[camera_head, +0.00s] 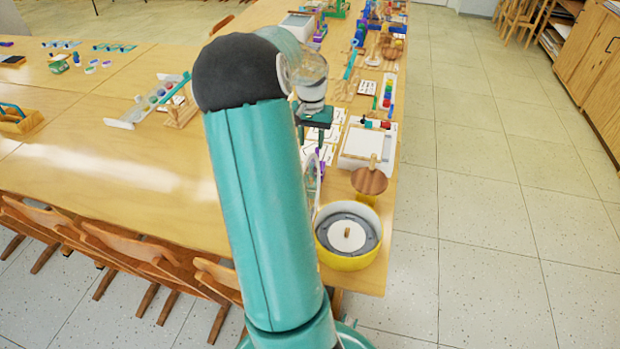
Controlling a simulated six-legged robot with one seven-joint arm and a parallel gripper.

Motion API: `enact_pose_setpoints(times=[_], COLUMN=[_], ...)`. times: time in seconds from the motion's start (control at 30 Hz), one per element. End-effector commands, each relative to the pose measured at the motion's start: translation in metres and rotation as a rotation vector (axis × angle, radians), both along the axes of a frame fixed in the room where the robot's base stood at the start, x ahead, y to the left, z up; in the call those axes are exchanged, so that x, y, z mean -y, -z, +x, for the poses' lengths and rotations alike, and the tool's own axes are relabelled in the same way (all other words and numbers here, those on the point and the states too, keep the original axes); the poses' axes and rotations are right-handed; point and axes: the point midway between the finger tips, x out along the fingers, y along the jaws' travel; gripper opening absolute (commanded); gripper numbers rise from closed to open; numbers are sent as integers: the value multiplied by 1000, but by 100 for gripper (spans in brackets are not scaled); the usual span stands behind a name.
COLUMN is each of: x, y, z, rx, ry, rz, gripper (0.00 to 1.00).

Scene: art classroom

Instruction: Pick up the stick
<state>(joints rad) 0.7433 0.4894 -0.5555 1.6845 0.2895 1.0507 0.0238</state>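My teal arm with its black joint fills the middle of the view and reaches over the table. My gripper (316,122) is at the arm's far end, small and partly hidden, above the table's right part. I cannot tell whether its fingers are open or shut, or whether it holds anything. I cannot tell for certain which thing is the stick. A thin wooden piece (373,161) shows at the white tray (351,160), right of the gripper. A teal bar (174,88) leans over a paint palette left of my arm.
A yellow round tub (347,262) with a grey and white disc stands at the table's near right corner, beside a brown round wooden piece (369,181). Papers and coloured blocks crowd the table behind. Chairs (140,245) line the near edge. The floor (480,220) at right is clear.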

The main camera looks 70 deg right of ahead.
Motion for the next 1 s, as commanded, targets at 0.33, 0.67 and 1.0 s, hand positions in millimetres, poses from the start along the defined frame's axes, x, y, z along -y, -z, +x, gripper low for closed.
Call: enact_pose_setpoints(times=[0.33, 0.67, 1.0], x=[-1, -1, -3], y=[58, 90, 134], z=[-1, 0, -2], rx=[-3, 0, 0], ry=[1, -1, 0], rz=[4, 1, 1], gripper=[38, 38, 38])
